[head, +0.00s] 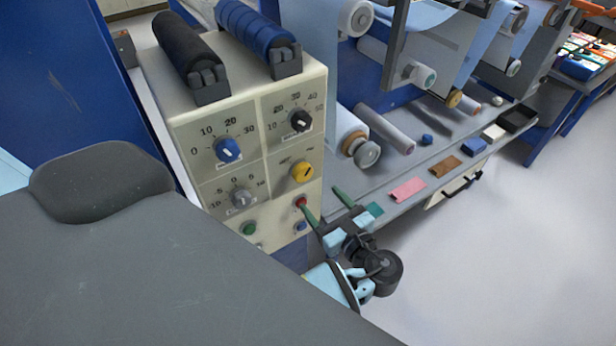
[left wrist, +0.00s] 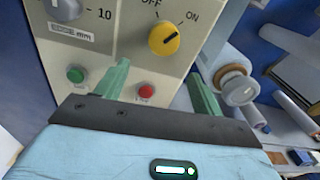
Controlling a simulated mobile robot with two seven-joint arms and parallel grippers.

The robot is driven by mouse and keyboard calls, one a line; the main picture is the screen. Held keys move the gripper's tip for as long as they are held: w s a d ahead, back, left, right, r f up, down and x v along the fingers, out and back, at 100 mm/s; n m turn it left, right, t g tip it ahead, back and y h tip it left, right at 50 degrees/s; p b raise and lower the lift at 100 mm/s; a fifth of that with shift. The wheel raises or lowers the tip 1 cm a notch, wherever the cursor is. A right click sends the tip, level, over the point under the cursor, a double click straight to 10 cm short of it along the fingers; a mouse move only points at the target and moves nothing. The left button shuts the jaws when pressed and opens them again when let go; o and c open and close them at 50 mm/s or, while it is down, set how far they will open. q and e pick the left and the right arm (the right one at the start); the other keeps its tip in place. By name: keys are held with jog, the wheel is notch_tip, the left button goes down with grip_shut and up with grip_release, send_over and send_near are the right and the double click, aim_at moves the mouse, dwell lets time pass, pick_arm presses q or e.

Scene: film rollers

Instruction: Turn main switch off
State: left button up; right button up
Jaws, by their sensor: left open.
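The main switch is a yellow round knob (head: 303,172) on the right side of the cream control panel (head: 270,150). In the left wrist view the knob (left wrist: 164,38) sits between OFF and ON labels, and its black mark points up-right toward ON. My left gripper (head: 322,198) is open and empty, just below and to the right of the knob in the head view. In the left wrist view its two green fingers (left wrist: 158,74) stand apart, below the knob on either side. The knob is not between the fingertips. My right gripper is not in view.
A red button (left wrist: 146,91) and a green button (left wrist: 76,74) sit below the knob. A blue dial (head: 228,150), a black dial (head: 300,121) and a grey dial (head: 241,197) share the panel. Film rollers (head: 350,130) and a shelf with coloured blocks (head: 408,189) stand to the right.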

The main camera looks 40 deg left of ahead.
aim_at(305, 176)
pick_arm(q)
jog(key=shift+y, duration=0.4)
jog(key=a, duration=0.1)
jog(key=w+a+r, duration=0.1)
jog(key=a, duration=0.1)
jog(key=w+a, duration=0.1)
jog(key=a, duration=0.1)
jog(key=shift+w+a+r, duration=0.25)
jog(key=shift+r, duration=0.05)
jog(key=shift+p+x, duration=0.3)
jog(key=shift+x, duration=0.55)
jog(key=c, duration=1)
